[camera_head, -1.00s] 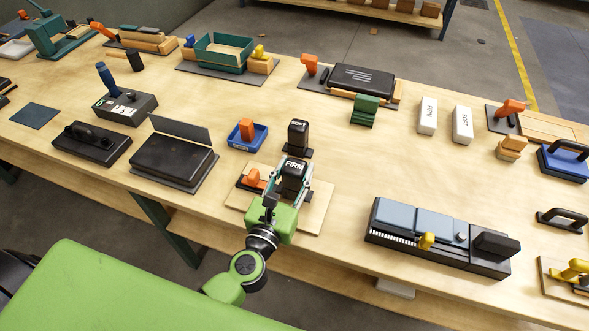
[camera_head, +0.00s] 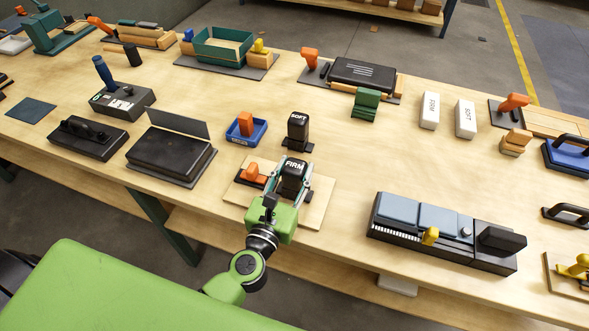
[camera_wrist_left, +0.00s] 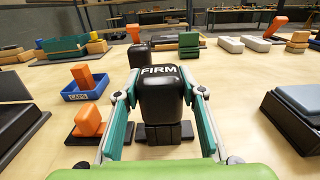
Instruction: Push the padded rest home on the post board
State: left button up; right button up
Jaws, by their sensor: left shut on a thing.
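The padded rest is a black block marked FIRM (camera_head: 293,172). It stands upright over the pale post board (camera_head: 312,213) near the table's front edge. My left gripper (camera_head: 289,184) is shut on it, with one finger on each side. In the left wrist view the FIRM rest (camera_wrist_left: 161,95) sits between the two teal fingers, above a dark stepped foot (camera_wrist_left: 164,132). The fingers and rest hide any post, and I cannot tell whether a gap is left below. My right gripper is not in view.
An orange piece (camera_head: 253,173) on a dark base stands left of the rest on the board. A black SOFT rest (camera_head: 298,128) and a blue tray (camera_head: 247,131) stand behind. A grey-blue model (camera_head: 430,226) lies right. The table between is bare.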

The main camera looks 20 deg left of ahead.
pick_arm(q)
jog(key=o, duration=1.3)
jog(key=s, duration=1.2)
jog(key=shift+a, duration=0.25)
